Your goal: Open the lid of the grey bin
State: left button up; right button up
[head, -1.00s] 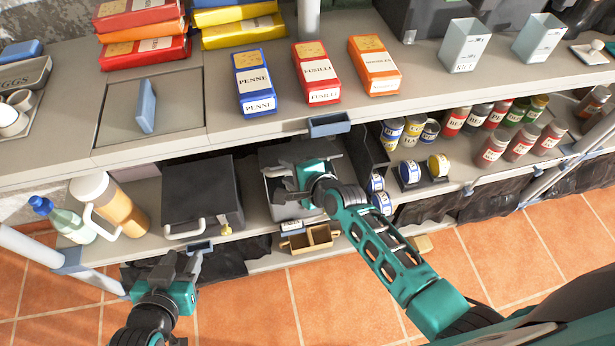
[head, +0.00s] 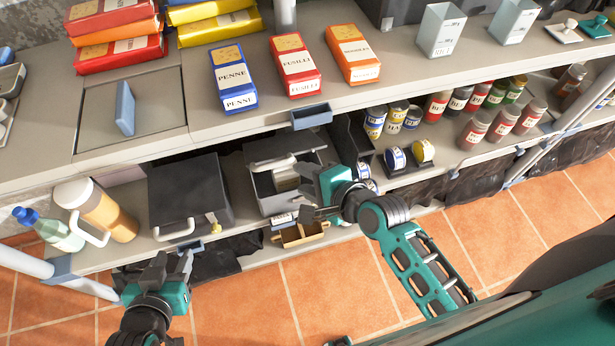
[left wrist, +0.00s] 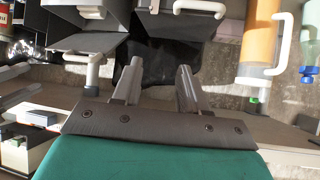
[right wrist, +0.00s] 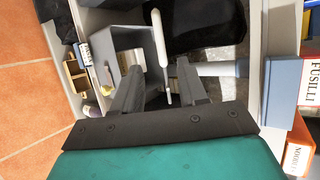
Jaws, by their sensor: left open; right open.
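The grey bin (head: 268,197) stands on the lower shelf, right of a closed dark box. Its dark lid (head: 290,146) is raised, with a white handle (head: 268,163) along its front edge. The opening shows a pale, can-like thing inside. The right wrist view shows the bin's open inside (right wrist: 138,45) and the white handle (right wrist: 157,38) near the fingertips; I cannot tell whether they touch. My right gripper (head: 310,200) is open and empty at the bin's front right. My left gripper (head: 172,262) is open and empty, low in front of the dark box.
The closed dark box (head: 187,190) has a white handle and a yellow tag. A jug (head: 105,210) and a bottle (head: 48,230) stand left of it. A small tan tray (head: 300,235) sits before the bin. Cans (head: 395,158) stand to the right. The upper shelf edge overhangs the bin.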

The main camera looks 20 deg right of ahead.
jog(key=s+f+n+t+y+b, duration=0.25)
jog(key=f+t+b, duration=0.3)
jog(key=b, duration=0.55)
pick_arm(q)
notch_tip(320, 180, down, 8)
jog(key=w+d, duration=0.1)
jog(key=d, duration=0.1)
jog(key=shift+w+f+h+b, duration=0.15)
jog(key=shift+f+h+b, duration=0.1)
jog(key=shift+h+b, duration=0.2)
pick_arm(e)
jog(key=f+x, duration=0.1)
jog(key=x, duration=1.1)
jog(key=shift+m+h, duration=0.35)
jog(key=shift+h, duration=0.1)
pick_arm(q)
jog(key=shift+d, duration=0.15)
pick_arm(e)
jog(key=shift+w, duration=0.1)
grip_shut()
